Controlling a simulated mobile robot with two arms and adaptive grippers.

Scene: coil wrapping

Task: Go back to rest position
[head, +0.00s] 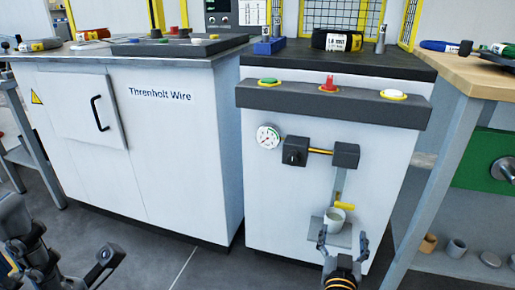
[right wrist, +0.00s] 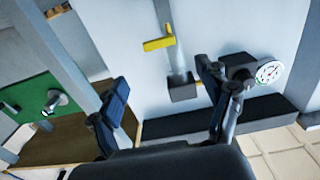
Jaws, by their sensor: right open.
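My right gripper (head: 343,240) is open in the head view, in front of the white cabinet on the right. Its two fingers point up.
A yellow lever (head: 345,206), a gauge (head: 268,137) and black boxes are on the cabinet front. A control bar with green, red and white buttons (head: 328,88) juts out above. A workbench (head: 475,72) stands at right, with several cups below. Grey floor (head: 165,258) is open between the grippers.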

